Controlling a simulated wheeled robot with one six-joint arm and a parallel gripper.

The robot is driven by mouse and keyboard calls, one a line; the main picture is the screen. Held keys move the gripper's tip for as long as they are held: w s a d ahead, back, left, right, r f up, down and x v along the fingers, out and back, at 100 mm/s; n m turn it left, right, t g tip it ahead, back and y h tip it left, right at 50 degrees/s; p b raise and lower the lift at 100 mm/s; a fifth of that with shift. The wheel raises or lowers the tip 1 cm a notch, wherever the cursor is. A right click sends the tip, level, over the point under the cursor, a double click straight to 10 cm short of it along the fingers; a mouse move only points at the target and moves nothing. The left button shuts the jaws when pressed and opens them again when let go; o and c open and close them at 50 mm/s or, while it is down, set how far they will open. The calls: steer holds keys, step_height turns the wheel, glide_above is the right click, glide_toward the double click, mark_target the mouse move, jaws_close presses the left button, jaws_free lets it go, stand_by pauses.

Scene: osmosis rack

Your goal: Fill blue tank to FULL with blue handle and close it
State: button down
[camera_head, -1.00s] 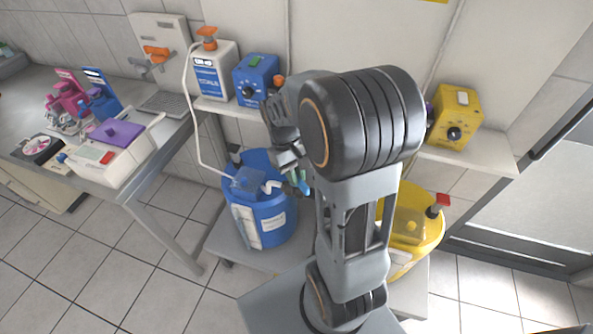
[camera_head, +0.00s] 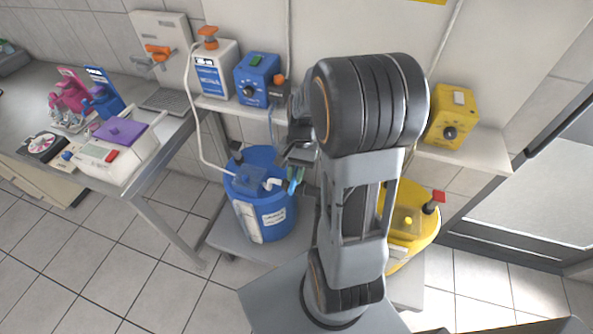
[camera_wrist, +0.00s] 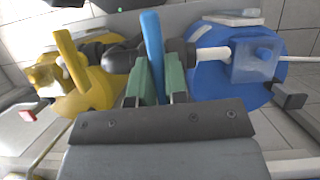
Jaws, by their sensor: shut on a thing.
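The blue tank (camera_head: 262,218) stands on a low shelf in the head view, with a pale hose running to its top. Its lid (camera_wrist: 222,72) fills the right of the wrist view, with a clear blue box on it and a white pipe at its side. My gripper (camera_wrist: 158,80) is shut on the blue handle (camera_wrist: 153,42), which stands up between the green finger pads. In the head view the blue handle (camera_head: 294,180) shows small beside the tank's right side. The level inside the tank cannot be seen.
A yellow tank (camera_head: 412,232) stands right of my arm, with a yellow handle (camera_wrist: 70,58) close by in the wrist view. A blue control box (camera_head: 258,78) and a yellow one (camera_head: 451,118) sit on the wall shelf. A lab bench (camera_head: 150,165) is at the left.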

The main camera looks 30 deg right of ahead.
steer(key=shift+m, duration=0.7)
steer(key=shift+t+y, duration=0.3)
steer(key=c, duration=1.1)
jaws_free()
steer(key=shift+c, duration=0.2)
steer(key=v, duration=1.4)
steer(key=shift+w+a+f, duration=0.1)
